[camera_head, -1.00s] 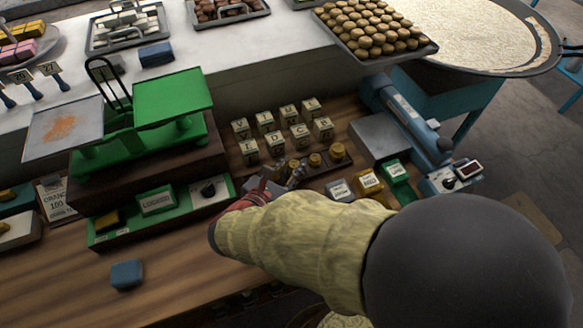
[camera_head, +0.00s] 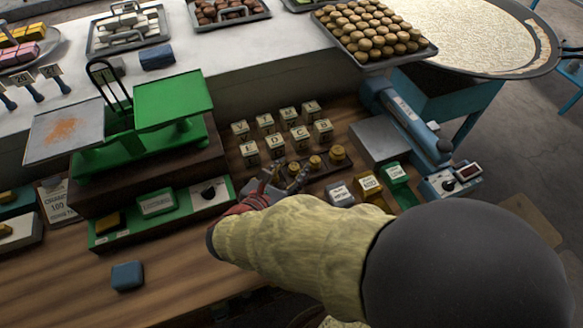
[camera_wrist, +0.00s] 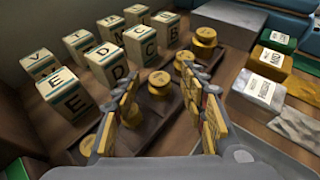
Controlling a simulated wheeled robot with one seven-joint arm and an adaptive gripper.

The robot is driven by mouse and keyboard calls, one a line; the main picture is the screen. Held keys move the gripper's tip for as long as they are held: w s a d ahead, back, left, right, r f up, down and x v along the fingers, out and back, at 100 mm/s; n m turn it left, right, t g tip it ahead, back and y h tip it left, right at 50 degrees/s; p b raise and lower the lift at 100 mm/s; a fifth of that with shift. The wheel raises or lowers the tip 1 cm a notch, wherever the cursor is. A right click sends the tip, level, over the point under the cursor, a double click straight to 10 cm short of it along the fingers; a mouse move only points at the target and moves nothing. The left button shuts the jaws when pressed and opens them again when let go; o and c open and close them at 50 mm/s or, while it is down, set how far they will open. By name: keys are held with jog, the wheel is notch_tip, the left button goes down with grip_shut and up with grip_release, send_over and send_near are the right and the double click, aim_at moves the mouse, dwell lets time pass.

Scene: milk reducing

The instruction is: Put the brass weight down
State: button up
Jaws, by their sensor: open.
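Several round brass weights stand in a row on a dark wooden tray (camera_wrist: 170,132). In the head view, a large brass weight (camera_head: 337,154) is at the right end, beside a medium brass weight (camera_head: 315,162). The wrist view shows the large weight (camera_wrist: 205,37), the medium weight (camera_wrist: 184,60) and a smaller brass weight (camera_wrist: 159,83) upright on the tray. My gripper (camera_head: 282,182) is open at the row's left end. In the wrist view, its spread fingers (camera_wrist: 162,76) flank the smaller weight. Another brass piece (camera_wrist: 132,116) beside the left finger is partly hidden.
Lettered cubes (camera_wrist: 106,65) stand in two rows behind the tray. Labelled blocks (camera_head: 368,181) lie to its right. A green balance scale (camera_head: 150,130) stands to the left on a wooden base. The wooden counter's front left is mostly clear, with a blue block (camera_head: 127,275).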

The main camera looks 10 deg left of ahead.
jog(key=p+v, duration=0.3)
jog(key=v, duration=0.8)
jog(key=shift+s+a+r+p, duration=0.1)
jog(key=shift+s+r+p, duration=0.1)
jog(key=shift+p, duration=0.15)
jog(key=shift+w+d, duration=0.2)
jog(key=shift+d, duration=0.15)
jog(key=d+r+m+g+h, duration=0.15)
jog(key=d+m+g, duration=0.25)
jog(key=d+m, duration=0.5)
jog(key=d+r+m+g, duration=0.3)
jog(key=d+m+g, duration=0.3)
jog(key=d, duration=0.6)
jog(key=s+d+r+m+t+y, duration=0.2)
jog(key=s+d+r+m+y, duration=0.2)
jog(key=m, duration=1.3)
jog(key=shift+d+r+t+y, duration=0.3)
jog(key=shift+d+r+y, duration=0.55)
jog(key=shift+d+r, duration=1.25)
